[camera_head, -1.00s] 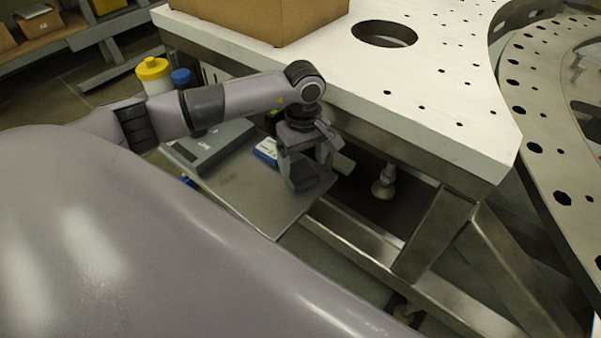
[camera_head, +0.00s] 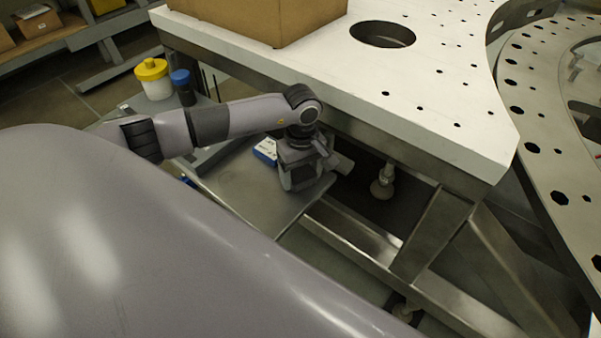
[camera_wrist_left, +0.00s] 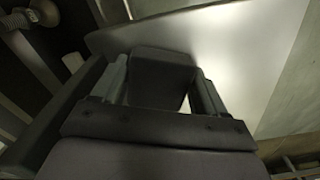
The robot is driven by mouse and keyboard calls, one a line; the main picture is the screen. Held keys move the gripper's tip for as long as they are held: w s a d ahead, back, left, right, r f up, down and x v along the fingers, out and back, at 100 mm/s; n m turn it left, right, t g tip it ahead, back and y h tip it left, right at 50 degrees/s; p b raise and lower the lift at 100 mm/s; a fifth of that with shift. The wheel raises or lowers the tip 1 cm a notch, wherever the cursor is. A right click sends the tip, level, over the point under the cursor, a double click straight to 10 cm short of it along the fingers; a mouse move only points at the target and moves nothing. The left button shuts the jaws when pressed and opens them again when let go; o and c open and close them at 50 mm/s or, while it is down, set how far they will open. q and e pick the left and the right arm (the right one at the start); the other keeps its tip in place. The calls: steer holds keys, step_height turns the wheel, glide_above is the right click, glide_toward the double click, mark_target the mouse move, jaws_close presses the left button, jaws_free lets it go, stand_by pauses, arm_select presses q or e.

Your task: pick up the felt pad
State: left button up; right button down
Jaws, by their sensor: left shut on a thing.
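My left gripper (camera_head: 302,174) points down over the low metal shelf, beside the white table's edge. It is shut on a dark grey block, which I take to be the felt pad (camera_wrist_left: 162,72). In the left wrist view the pad sits between the two fingers (camera_wrist_left: 160,88), with the pale shelf surface behind it. In the head view the gripper mostly hides the pad, and I cannot tell whether it still touches the shelf. My right gripper is not in view.
The low metal shelf (camera_head: 262,203) holds a blue and white box (camera_head: 265,150) just left of the gripper. A yellow-lidded tub (camera_head: 154,80) and blue-capped bottle (camera_head: 183,86) stand farther left. The white table (camera_head: 430,130) overhangs close behind, bearing a cardboard box (camera_head: 245,18).

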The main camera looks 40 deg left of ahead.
mark_target(302, 173)
arm_select(q)
step_height(302, 173, up, 20)
stand_by(0.6)
